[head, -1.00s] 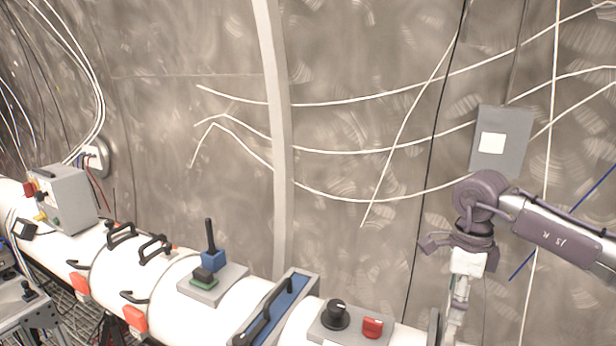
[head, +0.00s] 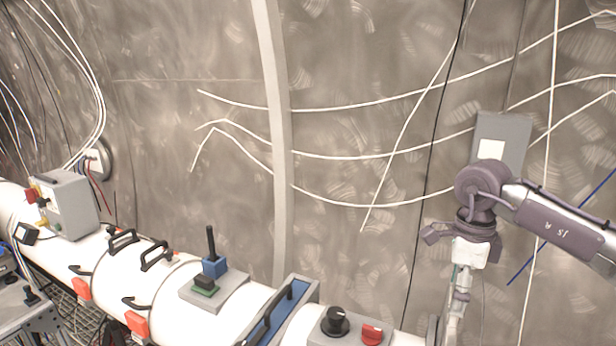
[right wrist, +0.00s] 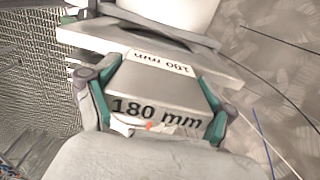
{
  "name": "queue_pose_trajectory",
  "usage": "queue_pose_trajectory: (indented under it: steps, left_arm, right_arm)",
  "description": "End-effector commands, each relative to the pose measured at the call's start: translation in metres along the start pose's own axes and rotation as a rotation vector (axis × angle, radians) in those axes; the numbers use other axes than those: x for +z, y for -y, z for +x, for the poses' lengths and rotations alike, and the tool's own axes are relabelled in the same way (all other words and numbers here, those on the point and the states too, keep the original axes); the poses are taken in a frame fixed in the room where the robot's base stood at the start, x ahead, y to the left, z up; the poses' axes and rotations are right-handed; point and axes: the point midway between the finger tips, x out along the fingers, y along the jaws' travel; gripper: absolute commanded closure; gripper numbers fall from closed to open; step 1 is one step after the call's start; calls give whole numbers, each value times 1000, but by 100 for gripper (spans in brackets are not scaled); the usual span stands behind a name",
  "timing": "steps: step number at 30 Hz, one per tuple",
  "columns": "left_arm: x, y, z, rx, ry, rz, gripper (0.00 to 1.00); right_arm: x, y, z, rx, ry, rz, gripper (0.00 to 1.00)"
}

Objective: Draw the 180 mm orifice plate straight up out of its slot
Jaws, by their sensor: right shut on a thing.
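The orifice plate (right wrist: 155,85) shows in the right wrist view as a light grey piece lettered "180 mm", with a second, upside-down label on its far edge. My right gripper (right wrist: 152,92) has its teal fingers on both sides of this piece and is shut on it. A pale slab-like housing (right wrist: 225,68) with a dark opening lies just beyond the plate; whether the plate's lower part is still inside is hidden. In the head view my right gripper (head: 447,335) points down at the bottom edge, its fingertips cut off. My left gripper is not in view.
A white pipe (head: 240,312) runs along the bottom, carrying a blue-faced bracket with a black handle (head: 275,315), a knob-and-red-switch box (head: 350,328) and a joystick box (head: 213,288). A grey wall box (head: 503,135) is behind my right arm. Cables hang along the wall.

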Motion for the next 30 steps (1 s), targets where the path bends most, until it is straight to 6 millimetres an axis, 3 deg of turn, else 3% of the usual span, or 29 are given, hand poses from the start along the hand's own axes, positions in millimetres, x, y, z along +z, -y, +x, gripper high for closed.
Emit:
queue_pose_trajectory:
  steps: [18,30]
  left_arm:
    - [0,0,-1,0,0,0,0]
    - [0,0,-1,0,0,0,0]
  right_arm:
    - [0,0,-42,-2,2,0,59]
    - [0,0,-48,-1,1,0,59]
